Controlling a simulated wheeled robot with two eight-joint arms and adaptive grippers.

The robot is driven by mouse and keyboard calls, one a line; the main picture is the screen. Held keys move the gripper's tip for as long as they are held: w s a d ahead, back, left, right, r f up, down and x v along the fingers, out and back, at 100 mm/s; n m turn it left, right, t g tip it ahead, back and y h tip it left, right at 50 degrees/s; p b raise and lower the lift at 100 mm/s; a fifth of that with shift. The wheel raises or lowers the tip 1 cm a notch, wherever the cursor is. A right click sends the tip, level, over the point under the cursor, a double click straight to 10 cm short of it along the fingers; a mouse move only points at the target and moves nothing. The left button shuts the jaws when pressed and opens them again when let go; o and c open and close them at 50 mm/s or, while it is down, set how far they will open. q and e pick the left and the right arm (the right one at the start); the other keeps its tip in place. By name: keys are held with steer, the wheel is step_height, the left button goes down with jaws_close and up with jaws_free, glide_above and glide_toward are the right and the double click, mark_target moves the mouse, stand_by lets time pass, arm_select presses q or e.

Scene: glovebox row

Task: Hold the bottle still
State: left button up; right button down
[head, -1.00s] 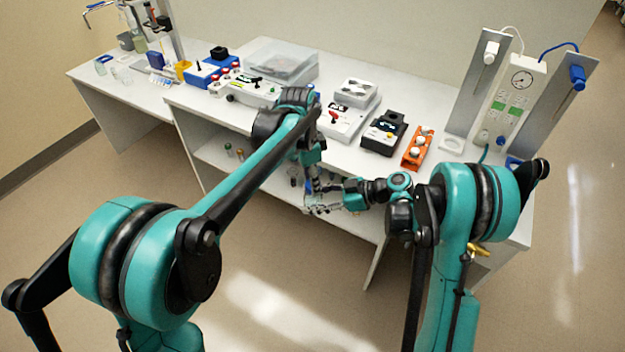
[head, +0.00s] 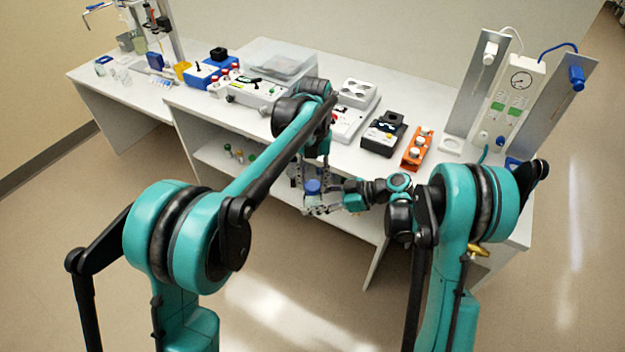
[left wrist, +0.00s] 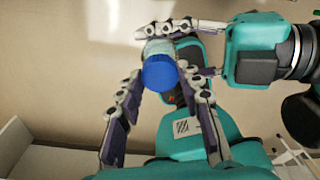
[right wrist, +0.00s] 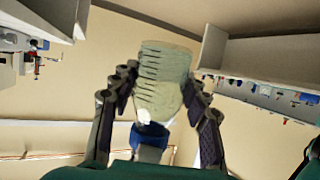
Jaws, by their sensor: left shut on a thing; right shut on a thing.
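The bottle has a blue cap (head: 313,187) and a pale body with ridged markings. It is in front of the bench, between my two grippers. My right gripper (head: 328,202) comes from the right and is shut on the bottle's body; in the right wrist view its fingers flank the greenish body (right wrist: 163,75). My left gripper (head: 312,175) comes from above. In the left wrist view its two fingers (left wrist: 160,80) lie on either side of the blue cap (left wrist: 158,73), shut on it. The cap hides most of the body there.
The white bench (head: 235,119) stands close behind the grippers, with a lower shelf holding small capped vials (head: 240,155). The floor in front is clear.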

arm_select(q)
steer(key=o, duration=0.7)
steer(key=shift+o, duration=0.2)
steer(key=shift+r, duration=2.25)
steer(key=shift+c, duration=0.5)
